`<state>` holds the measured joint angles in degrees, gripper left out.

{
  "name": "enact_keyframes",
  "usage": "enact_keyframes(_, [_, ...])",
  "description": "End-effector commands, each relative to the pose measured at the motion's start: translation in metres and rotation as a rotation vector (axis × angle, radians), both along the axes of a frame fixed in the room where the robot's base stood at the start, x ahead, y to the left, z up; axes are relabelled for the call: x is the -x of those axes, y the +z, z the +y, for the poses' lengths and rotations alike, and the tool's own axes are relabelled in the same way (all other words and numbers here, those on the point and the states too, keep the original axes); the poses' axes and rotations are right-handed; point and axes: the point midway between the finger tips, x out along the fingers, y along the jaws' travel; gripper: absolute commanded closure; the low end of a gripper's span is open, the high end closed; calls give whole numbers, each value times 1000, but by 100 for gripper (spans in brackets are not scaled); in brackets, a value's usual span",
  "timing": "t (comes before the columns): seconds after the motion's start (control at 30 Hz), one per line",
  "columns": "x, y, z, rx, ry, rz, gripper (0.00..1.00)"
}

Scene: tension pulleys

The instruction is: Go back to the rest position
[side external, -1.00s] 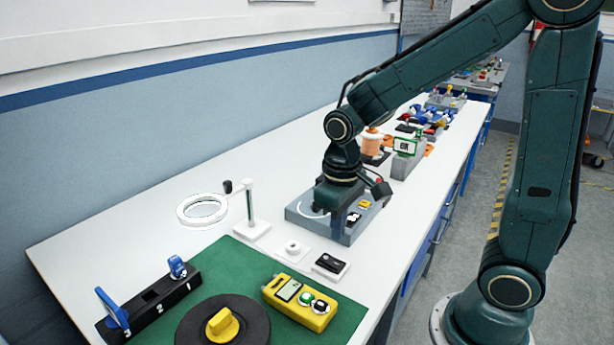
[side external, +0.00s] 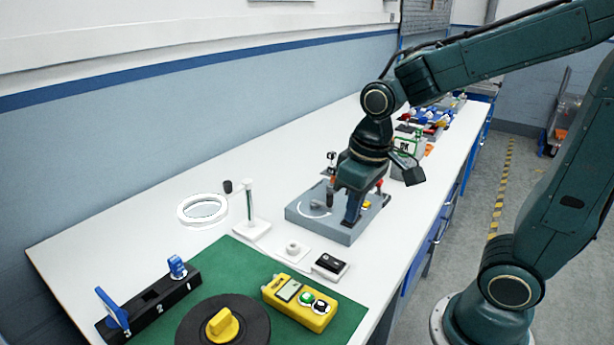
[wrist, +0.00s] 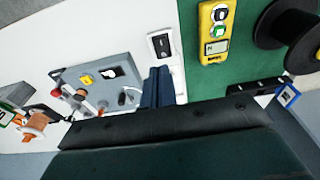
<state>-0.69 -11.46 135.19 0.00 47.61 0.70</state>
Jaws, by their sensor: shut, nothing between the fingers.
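My gripper (side external: 352,218) hangs over the right part of the grey fixture block (side external: 306,211) in the side external view. Its fingers point down and are shut with nothing between them. In the wrist view my shut gripper (wrist: 158,82) shows as dark blue fingers beside the grey fixture (wrist: 88,70). The fixture carries a yellow part (wrist: 87,79), a dark lever and a red-topped post. Some of the fixture's right side is hidden behind my gripper in the side external view.
A white ring (side external: 202,209) and a small post stand left of the fixture. A green mat (side external: 262,262) holds a yellow meter (side external: 300,302), a black reel (side external: 250,318) and a black numbered rack (side external: 150,302). A sign stand (side external: 408,160) stands behind my gripper.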

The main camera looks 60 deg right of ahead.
Motion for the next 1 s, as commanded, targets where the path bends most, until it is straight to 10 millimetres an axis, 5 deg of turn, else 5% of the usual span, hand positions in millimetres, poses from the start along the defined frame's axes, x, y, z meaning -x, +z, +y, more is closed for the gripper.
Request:
enact_keyframes(0.5, [58,55,-3,1,-1,-248,100])
enact_keyframes(1.0, [84,67,-3,2,0,-341,100])
